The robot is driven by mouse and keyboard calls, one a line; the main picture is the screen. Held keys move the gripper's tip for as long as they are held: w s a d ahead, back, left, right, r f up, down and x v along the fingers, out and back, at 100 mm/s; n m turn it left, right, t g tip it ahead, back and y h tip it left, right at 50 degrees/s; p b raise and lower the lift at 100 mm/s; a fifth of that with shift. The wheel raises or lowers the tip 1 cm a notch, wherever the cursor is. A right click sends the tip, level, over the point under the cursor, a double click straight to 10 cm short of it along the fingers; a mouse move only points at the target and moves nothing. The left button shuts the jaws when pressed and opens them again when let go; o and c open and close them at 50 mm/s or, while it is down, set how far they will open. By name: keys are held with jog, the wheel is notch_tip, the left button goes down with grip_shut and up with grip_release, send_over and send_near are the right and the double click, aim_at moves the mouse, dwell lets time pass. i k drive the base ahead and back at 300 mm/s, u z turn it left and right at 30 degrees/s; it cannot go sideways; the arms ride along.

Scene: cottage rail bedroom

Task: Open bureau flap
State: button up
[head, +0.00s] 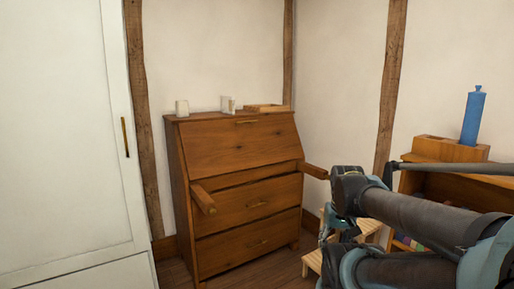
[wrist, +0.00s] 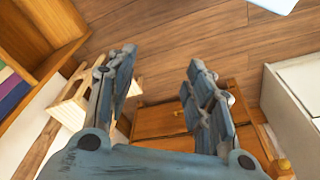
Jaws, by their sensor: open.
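The wooden bureau (head: 240,205) stands against the back wall. Its sloping flap (head: 240,148) is shut, with a small brass handle (head: 246,122) near the top edge. Two wooden support arms stick out below the flap, one at the left (head: 203,200) and one at the right (head: 315,172). My gripper (wrist: 162,62) is open and empty in the wrist view, its fingers spread over the floor. Part of the bureau front (wrist: 165,122) shows behind the fingers there. In the head view my arm is right of the bureau, apart from the flap; the fingertips are hard to make out.
A white mug (head: 182,108), a small white item (head: 228,104) and a wooden tray (head: 266,108) stand on the bureau top. A white wardrobe (head: 65,140) is at the left. A wooden step stool (head: 312,262) and a shelf unit with a blue bottle (head: 473,117) are at the right.

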aim_at(210, 149)
jog(key=z, duration=2.35)
jog(key=k, duration=1.25)
jog(key=u, duration=2.35)
